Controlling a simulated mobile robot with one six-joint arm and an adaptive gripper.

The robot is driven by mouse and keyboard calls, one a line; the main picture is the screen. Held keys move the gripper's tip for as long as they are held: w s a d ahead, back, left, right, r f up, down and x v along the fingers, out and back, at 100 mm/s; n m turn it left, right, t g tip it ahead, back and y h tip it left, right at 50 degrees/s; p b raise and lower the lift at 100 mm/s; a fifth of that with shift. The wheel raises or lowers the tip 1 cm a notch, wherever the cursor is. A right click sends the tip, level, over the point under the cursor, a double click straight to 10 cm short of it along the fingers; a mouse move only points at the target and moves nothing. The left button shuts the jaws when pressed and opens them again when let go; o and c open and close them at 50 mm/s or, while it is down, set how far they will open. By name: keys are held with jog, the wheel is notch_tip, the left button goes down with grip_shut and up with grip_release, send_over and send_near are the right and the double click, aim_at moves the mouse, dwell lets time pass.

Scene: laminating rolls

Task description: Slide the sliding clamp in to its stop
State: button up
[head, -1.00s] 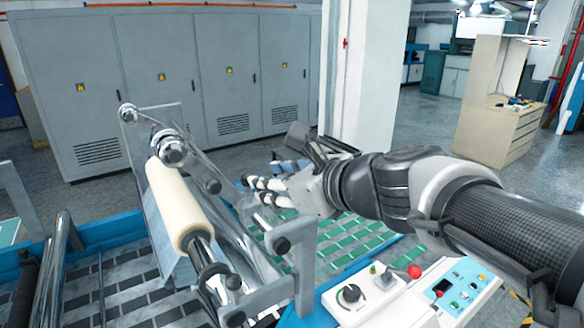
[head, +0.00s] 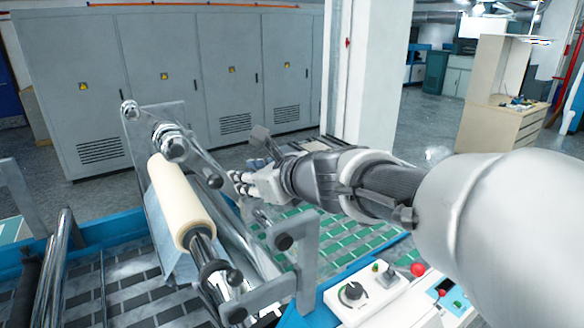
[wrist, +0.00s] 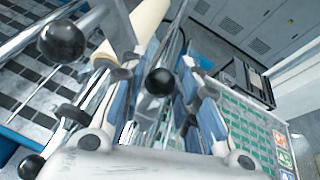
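The cream roll (head: 180,200) sits on a metal shaft in the laminating machine. A dark collar with a small knob, which looks like the sliding clamp (head: 212,270), is around the shaft near its front end, with bare shaft between it and the roll. My gripper (head: 238,182) is to the right of the roll, beyond the clamp and apart from it. In the wrist view, the two blue-padded fingers of my gripper (wrist: 168,65) stand apart, with a black knob (wrist: 160,81) showing between them. The cream roll (wrist: 135,30) is at the top there. I cannot make out the clamp clearly in the wrist view.
A grey bracket (head: 306,255) with black knobs stands right of the clamp. A control panel (head: 365,292) with a dial and red knob is at front right. Steel rollers (head: 55,265) lie at left. Grey cabinets (head: 160,70) stand behind.

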grip_shut()
jog(key=shift+w, duration=0.1)
dwell(0.3)
jog(key=w+a+p, duration=0.1)
jog(key=w+a, duration=0.2)
jog(key=w, duration=0.1)
jog(key=w+a+p, duration=0.2)
jog(key=w+a, duration=0.1)
jog(key=w, duration=0.1)
jog(key=w+a+p, duration=0.2)
jog(key=w+a, duration=0.1)
jog(key=w, duration=0.1)
jog(key=shift+w+a, duration=0.15)
jog(key=shift+a, duration=0.05)
jog(key=shift+o, duration=0.8)
grip_release()
